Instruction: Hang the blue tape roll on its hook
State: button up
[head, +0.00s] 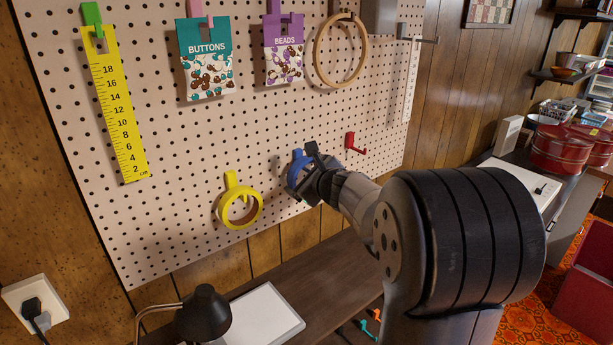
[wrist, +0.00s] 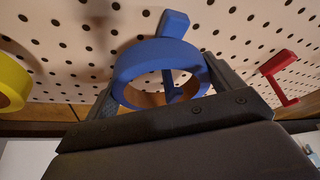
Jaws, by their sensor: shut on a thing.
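The blue tape roll (wrist: 150,62) is a ring held between the two dark fingers of my gripper (wrist: 163,84). In the head view the roll (head: 294,174) is mostly hidden by my gripper (head: 308,177), close to the pegboard. The blue hook (wrist: 173,23) is on the board behind the roll. Its top shows above the ring, and a blue part of it shows through the ring's hole. I cannot tell whether the ring rests on the hook.
A yellow tape roll (head: 240,224) hangs on a yellow hook to the left. An empty red hook (head: 354,144) is to the right. The pegboard (head: 185,155) also carries a yellow ruler (head: 116,112), packets and a wooden hoop (head: 318,66). A black lamp (head: 203,312) stands below.

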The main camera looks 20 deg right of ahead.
jog(key=shift+f+b, duration=0.8)
jog(key=shift+b, duration=0.15)
dwell(0.5)
jog(key=o, duration=0.8)
jog(key=v, duration=1.1)
jog(key=shift+p, duration=0.35)
jog(key=shift+w, duration=0.15)
jog(key=x, duration=1)
jog(key=shift+w+f+b, duration=0.15)
jog(key=shift+w+b, duration=0.05)
jog(key=shift+b, duration=0.1)
jog(key=shift+w, duration=0.15)
